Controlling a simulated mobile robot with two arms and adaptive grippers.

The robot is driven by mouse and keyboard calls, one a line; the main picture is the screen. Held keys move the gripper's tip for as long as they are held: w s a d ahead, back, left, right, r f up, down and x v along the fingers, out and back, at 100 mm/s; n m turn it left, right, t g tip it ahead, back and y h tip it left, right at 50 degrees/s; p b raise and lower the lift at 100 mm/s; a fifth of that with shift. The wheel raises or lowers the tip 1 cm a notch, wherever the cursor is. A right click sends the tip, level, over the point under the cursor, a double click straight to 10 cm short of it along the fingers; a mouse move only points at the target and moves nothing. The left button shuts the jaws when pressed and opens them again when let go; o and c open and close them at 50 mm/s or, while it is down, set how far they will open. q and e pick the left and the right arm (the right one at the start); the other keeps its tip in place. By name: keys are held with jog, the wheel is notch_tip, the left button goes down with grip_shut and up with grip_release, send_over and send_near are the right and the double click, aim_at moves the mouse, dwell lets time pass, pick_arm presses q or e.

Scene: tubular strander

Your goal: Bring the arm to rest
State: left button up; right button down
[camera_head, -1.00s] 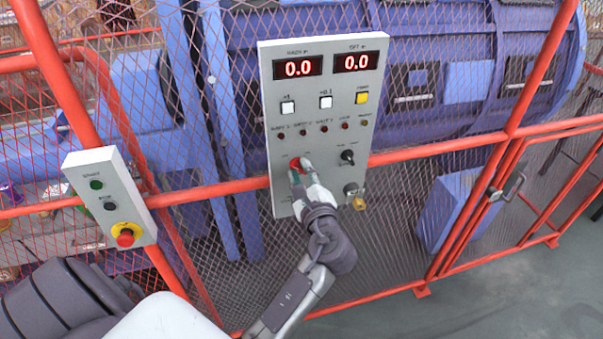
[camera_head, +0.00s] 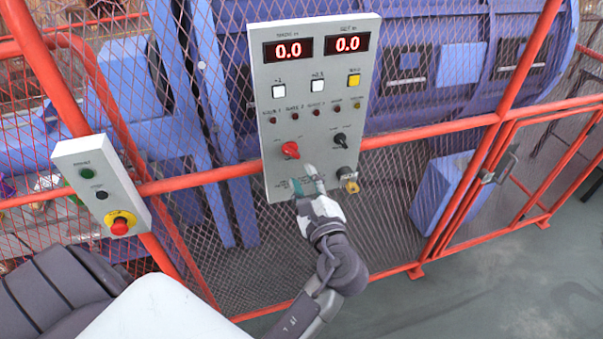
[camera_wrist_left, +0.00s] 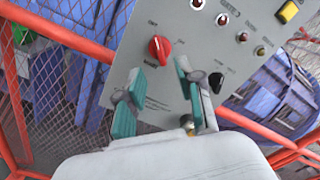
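My left gripper (camera_head: 304,177) is in front of the lower part of the grey control panel (camera_head: 318,62), just below the red rotary knob (camera_head: 290,150). In the left wrist view the two teal-padded fingers (camera_wrist_left: 158,67) stand apart with nothing between them. The red knob (camera_wrist_left: 159,49) lies just beyond the fingertips and looks clear of them. A black selector knob (camera_head: 340,140) sits to its right on the panel. My right gripper is not in view.
A red-framed mesh fence (camera_head: 420,140) stands around the blue machine. A small box with a red emergency button (camera_head: 120,226) is at the left. A padlock-like yellow part (camera_head: 350,186) sits at the panel's lower right. Grey floor (camera_head: 500,285) is open at the lower right.

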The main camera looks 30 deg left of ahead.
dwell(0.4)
pick_arm(q)
jog(key=d+f+g+h+b, duration=0.1)
jog(key=d+f+h+b, duration=0.2)
jog(key=f, duration=1.3)
jog(key=d+f+g+h, duration=0.1)
jog(key=d+f+h, duration=0.3)
jog(key=f, duration=1.1)
jog(key=s+f+n+g+h+b, duration=0.1)
jog(key=s+f+n+g+h, duration=0.1)
jog(key=s+f, duration=0.6)
jog(key=s+f+n+g+h+b, duration=0.1)
jog(key=s+f+g+h, duration=0.2)
jog(key=f, duration=0.9)
jog(key=s+a+f+n+g+h+b, duration=0.1)
jog(key=s+f+n, duration=0.4)
jog(key=s, duration=0.9)
jog(key=s+a+f+n+g+b, duration=0.2)
jog(key=s+f+n, duration=0.4)
jog(key=s+f, duration=0.6)
jog(key=shift+s+a+f+n+g+h, duration=0.15)
jog(key=shift+s+a+n+g+h, duration=0.2)
jog(key=shift+s+a, duration=0.55)
jog(key=shift+s+d, duration=0.25)
jog(key=shift+s, duration=0.1)
